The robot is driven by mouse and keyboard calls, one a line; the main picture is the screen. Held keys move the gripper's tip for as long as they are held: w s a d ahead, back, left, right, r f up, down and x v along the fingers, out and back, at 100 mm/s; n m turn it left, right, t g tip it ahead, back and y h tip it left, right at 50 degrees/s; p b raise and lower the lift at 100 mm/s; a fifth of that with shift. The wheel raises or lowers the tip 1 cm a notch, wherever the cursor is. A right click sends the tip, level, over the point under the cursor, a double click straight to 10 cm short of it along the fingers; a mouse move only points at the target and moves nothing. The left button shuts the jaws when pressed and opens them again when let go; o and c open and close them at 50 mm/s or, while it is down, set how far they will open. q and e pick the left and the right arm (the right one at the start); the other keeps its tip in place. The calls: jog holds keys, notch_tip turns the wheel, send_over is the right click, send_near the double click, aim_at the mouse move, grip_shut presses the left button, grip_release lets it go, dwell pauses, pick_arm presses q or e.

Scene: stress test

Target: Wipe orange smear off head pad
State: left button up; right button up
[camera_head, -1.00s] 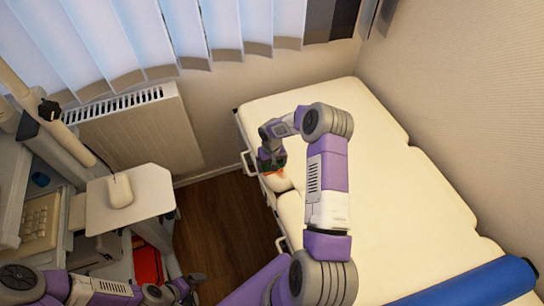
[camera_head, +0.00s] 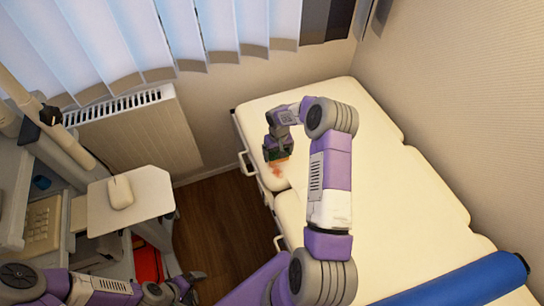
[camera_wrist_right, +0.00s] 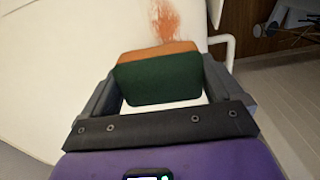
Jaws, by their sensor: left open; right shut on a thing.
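The orange smear (camera_head: 277,169) lies on the cream head pad (camera_head: 300,98) of the couch, near its left edge. In the right wrist view the smear (camera_wrist_right: 164,20) is a streaky patch just beyond the sponge. My right gripper (camera_head: 277,152) is shut on a sponge (camera_wrist_right: 158,78) with a dark green body and an orange layer. The sponge is at the smear's far side in the head view; I cannot tell if it touches the pad. My left gripper (camera_head: 190,288) is open and empty at the lower left, away from the couch.
A blue roll (camera_head: 460,283) lies across the couch's near end. A trolley with a white tray (camera_head: 150,205) and a mouse (camera_head: 120,192) stands at left, by a radiator (camera_head: 135,130). White rails run along the couch's left side. Wooden floor is open between couch and trolley.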

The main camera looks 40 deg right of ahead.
jog(key=shift+r+p, duration=0.6)
jog(key=shift+r, duration=0.8)
